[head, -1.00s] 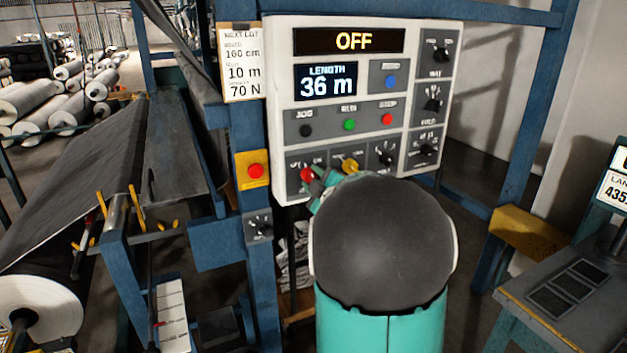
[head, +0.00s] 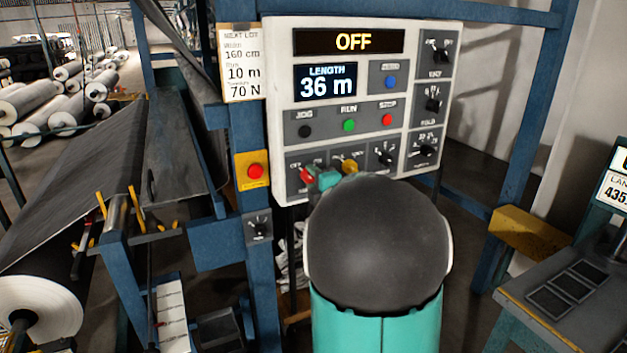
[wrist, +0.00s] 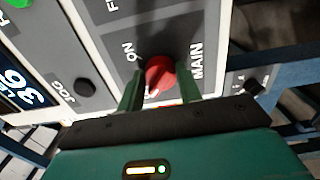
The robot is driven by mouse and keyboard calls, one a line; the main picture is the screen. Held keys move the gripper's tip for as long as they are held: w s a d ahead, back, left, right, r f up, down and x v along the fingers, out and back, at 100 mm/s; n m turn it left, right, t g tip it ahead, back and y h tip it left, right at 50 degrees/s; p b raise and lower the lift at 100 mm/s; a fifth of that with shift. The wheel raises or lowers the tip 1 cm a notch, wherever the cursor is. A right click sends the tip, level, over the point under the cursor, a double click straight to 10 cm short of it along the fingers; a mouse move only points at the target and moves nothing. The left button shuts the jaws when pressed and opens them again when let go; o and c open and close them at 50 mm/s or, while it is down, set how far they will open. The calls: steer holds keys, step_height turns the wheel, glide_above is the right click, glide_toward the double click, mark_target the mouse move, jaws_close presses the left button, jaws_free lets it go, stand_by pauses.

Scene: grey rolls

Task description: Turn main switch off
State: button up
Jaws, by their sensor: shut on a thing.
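The main switch (head: 306,174) is a red rotary knob at the lower left of the control panel (head: 279,100). In the wrist view the red knob (wrist: 160,74) sits between the two green fingers of my gripper (wrist: 160,92), beside the words ON and MAIN. My gripper (head: 322,178) is shut on the knob. The display (head: 352,41) above reads OFF in yellow letters. My arm hides the area below the panel, and the knob's far side is hidden in the head view.
A yellow knob (head: 349,166) is close to the right of my gripper. Above are a black JOG, green RUN (head: 349,125) and red STOP button (head: 387,119). A red emergency button (head: 255,171) is on the blue post at left. Black selector knobs line the panel's right side.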

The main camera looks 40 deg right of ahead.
stand_by(0.3)
steer(key=o, duration=1)
steer(key=v, duration=1.3)
steer(key=shift+s+a, duration=0.15)
steer(key=shift+s, duration=0.2)
